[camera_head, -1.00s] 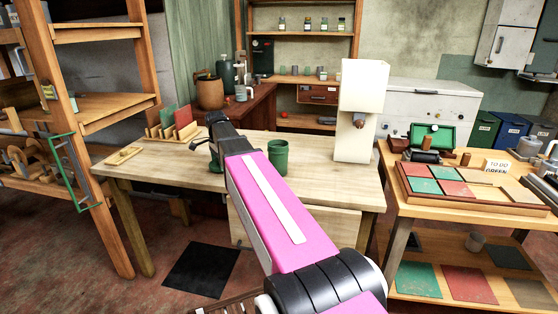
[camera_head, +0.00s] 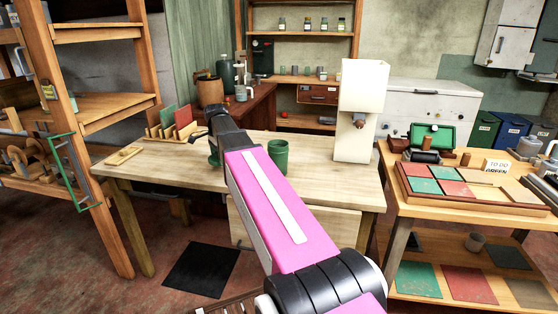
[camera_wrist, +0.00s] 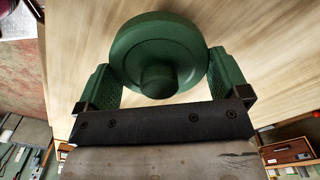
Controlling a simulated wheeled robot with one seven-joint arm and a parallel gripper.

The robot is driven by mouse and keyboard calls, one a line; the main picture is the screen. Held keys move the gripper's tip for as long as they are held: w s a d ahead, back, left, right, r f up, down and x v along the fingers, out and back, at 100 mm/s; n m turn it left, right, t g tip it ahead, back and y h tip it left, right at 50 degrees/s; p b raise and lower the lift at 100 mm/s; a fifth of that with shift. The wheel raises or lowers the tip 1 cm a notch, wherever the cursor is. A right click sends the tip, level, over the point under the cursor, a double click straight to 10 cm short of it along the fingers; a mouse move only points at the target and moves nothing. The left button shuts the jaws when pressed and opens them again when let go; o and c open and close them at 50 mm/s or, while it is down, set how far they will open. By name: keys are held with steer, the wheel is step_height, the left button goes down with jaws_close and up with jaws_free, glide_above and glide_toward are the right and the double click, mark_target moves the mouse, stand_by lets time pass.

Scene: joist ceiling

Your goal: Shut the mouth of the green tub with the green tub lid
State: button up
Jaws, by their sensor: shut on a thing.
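The green tub (camera_head: 278,158) stands upright on the wooden table, to the right of my arm's end in the head view. My gripper (camera_wrist: 160,66) is shut on the green tub lid (camera_wrist: 150,40), a round disc with a knob (camera_wrist: 158,82) that faces the wrist camera. One green finger is at each side of the lid. In the head view, my arm partly hides the gripper, and a bit of green (camera_head: 213,158) shows beside it over the tabletop. The lid is apart from the tub. Its exact height over the table is hard to tell.
The wooden table (camera_head: 330,190) has clear room around the tub. A white dispenser (camera_head: 360,110) stands to the right of the tub. A wooden rack with colored panels (camera_head: 175,130) and a small wooden board (camera_head: 124,156) are at the left.

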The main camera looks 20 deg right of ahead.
steer(key=shift+r, duration=0.15)
steer(key=shift+r, duration=2.35)
